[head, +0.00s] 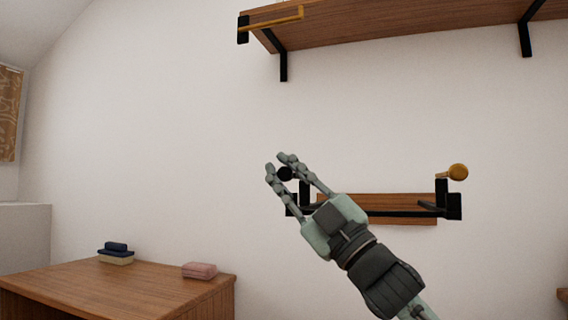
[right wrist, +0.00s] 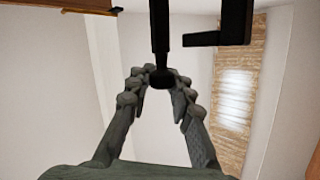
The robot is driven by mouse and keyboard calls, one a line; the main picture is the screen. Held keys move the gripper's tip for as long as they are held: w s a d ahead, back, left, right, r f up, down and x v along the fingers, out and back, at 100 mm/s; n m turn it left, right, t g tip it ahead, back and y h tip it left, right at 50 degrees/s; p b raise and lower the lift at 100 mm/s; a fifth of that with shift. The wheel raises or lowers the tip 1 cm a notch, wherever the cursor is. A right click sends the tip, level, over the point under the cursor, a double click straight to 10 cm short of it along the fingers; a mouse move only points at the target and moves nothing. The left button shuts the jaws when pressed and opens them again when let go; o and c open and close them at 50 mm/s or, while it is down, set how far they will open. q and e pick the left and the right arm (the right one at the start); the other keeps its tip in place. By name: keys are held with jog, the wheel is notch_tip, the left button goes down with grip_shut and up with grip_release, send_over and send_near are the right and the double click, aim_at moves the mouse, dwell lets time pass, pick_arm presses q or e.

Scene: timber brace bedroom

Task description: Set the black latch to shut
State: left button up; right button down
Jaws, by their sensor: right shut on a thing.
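The black latch (head: 286,174) is a dark round knob on an upright black bar at the left end of the lower wall shelf. In the right wrist view the black latch (right wrist: 162,78) hangs down on its bar between the fingertips. My right gripper (head: 278,164) reaches up from the lower right and is shut on the knob. Its fingers and wrist hide part of the latch's bar and the left side of the shelf. My left gripper is not in view.
A longer shelf (head: 400,24) with black brackets hangs above. At lower left, a wooden cabinet (head: 130,286) carries a pink block (head: 200,271) and a small stack (head: 115,254).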

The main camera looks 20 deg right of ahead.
jog(key=shift+a+f, duration=0.1)
jog(key=shift+f, duration=0.55)
jog(key=c, duration=1.3)
grip_release()
jog(key=shift+r, duration=0.15)
jog(key=v, duration=1.2)
jog(key=shift+s, duration=0.1)
